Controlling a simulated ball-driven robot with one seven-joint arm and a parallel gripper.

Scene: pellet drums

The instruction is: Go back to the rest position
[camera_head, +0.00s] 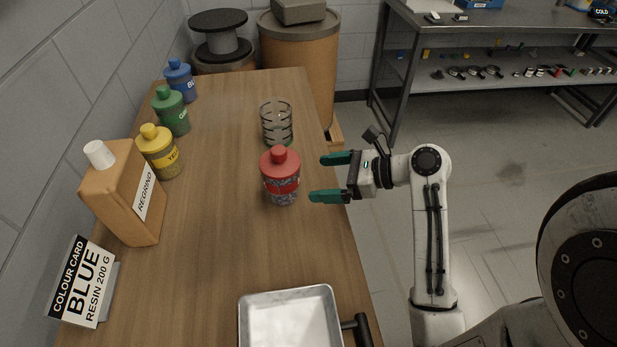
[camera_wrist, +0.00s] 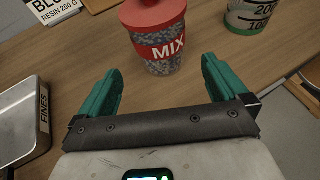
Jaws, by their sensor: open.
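My gripper (camera_head: 330,177) is at the right edge of the wooden table, with its green fingers pointing left over the tabletop. It is open and empty. A red-capped bottle of dark pellets (camera_head: 281,177) stands upright just beyond the fingertips. In the wrist view this bottle (camera_wrist: 160,45), labelled MIX, stands ahead of the gap between my two fingers (camera_wrist: 162,85), not between them.
A clear ringed beaker (camera_head: 277,125) stands behind the red bottle. A metal tray (camera_head: 243,325) lies at the front. Blue (camera_head: 181,82), green (camera_head: 171,112) and yellow (camera_head: 160,152) bottles, a REGRIND container (camera_head: 128,195) and a BLUE colour card (camera_head: 85,282) line the left side.

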